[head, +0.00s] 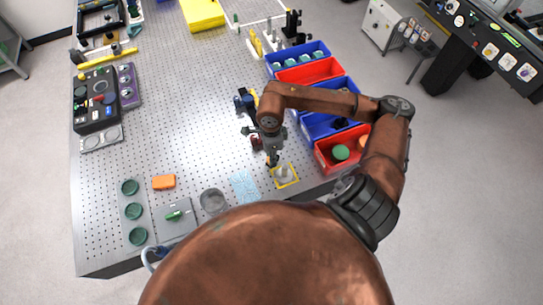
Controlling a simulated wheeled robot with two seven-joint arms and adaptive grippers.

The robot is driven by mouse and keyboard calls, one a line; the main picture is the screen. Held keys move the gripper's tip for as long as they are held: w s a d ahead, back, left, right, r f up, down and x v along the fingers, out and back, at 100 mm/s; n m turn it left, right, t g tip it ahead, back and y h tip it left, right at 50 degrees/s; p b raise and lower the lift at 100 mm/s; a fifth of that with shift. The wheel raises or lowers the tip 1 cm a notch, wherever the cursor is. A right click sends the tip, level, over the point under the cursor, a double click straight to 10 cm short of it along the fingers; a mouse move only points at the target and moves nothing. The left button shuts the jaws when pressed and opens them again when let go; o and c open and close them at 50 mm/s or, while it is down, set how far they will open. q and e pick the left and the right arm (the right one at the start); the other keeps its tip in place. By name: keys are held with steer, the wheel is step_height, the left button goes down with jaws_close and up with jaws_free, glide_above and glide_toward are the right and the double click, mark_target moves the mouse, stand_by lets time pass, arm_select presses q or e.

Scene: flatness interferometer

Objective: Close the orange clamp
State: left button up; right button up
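My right arm comes in from the right and bends down over the perforated table. My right gripper (272,152) points down just behind a yellow-edged square (285,176) with a pale round piece on it. A tiny orange spot (268,160) shows at the fingertips; it is too small to tell whether it is the orange clamp or whether the fingers touch it. The gap between the fingers cannot be made out. An orange block (164,182) lies apart on the table to the left; I see no clamp shape in it. My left gripper is not in view.
Blue and red bins (309,71) line the table's right side, close to my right arm. Green round pieces (134,211), a grey cup (213,201) and a pale blue sheet (243,186) lie near the front edge. A black control box (95,100) stands left. The table's middle is clear.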

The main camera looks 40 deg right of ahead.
jaws_close()
steer(key=m+b, duration=0.1)
steer(key=m, duration=0.1)
steer(key=shift+f+m+b, duration=0.1)
steer(key=shift+m+b, duration=0.25)
steer(key=shift+m, duration=0.05)
steer(key=m+b, duration=0.2)
steer(key=m, duration=0.3)
steer(key=m+b, duration=0.2)
steer(key=m, duration=0.2)
steer(key=shift+m, duration=0.4)
steer(key=m+b, duration=0.1)
steer(key=m, duration=0.3)
steer(key=shift+t, duration=0.3)
steer(key=shift+r+m, duration=0.2)
steer(key=shift+m, duration=0.2)
steer(key=o, duration=0.9)
jaws_free()
steer(key=shift+a, duration=0.1)
